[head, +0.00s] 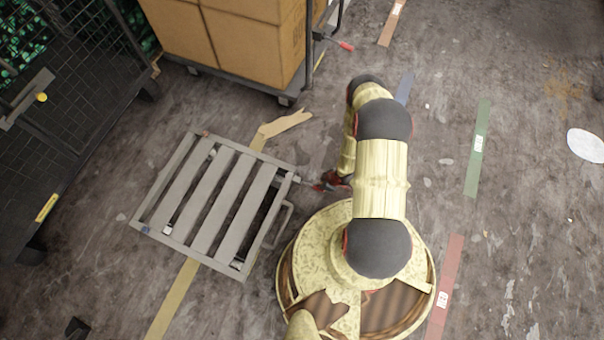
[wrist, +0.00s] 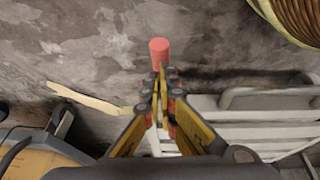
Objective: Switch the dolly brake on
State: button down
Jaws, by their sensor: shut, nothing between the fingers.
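The dolly (head: 208,206) is a low grey slatted platform on the floor at centre left in the head view. Its pale slats and side rail also show at the lower right in the wrist view (wrist: 262,131). A short grey brake lever (head: 303,181) sticks out from its right corner toward my gripper (head: 322,185). In the wrist view, a red cylindrical grip (wrist: 159,49) shows just beyond the fingertips of my gripper (wrist: 160,74). The fingers are together with nothing between them. I cannot tell whether they touch the red grip.
A cart with cardboard boxes (head: 235,38) stands behind the dolly, with another red-tipped lever (head: 345,46). A dark mesh cage (head: 70,120) stands at the left. Floor tape strips (head: 478,146) lie at the right, where the floor is clear.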

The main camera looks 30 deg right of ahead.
jog(key=shift+s+d+f, duration=0.1)
jog(key=shift+s+f, duration=0.05)
jog(key=shift+f, duration=0.1)
dwell(0.4)
jog(key=shift+r, duration=0.1)
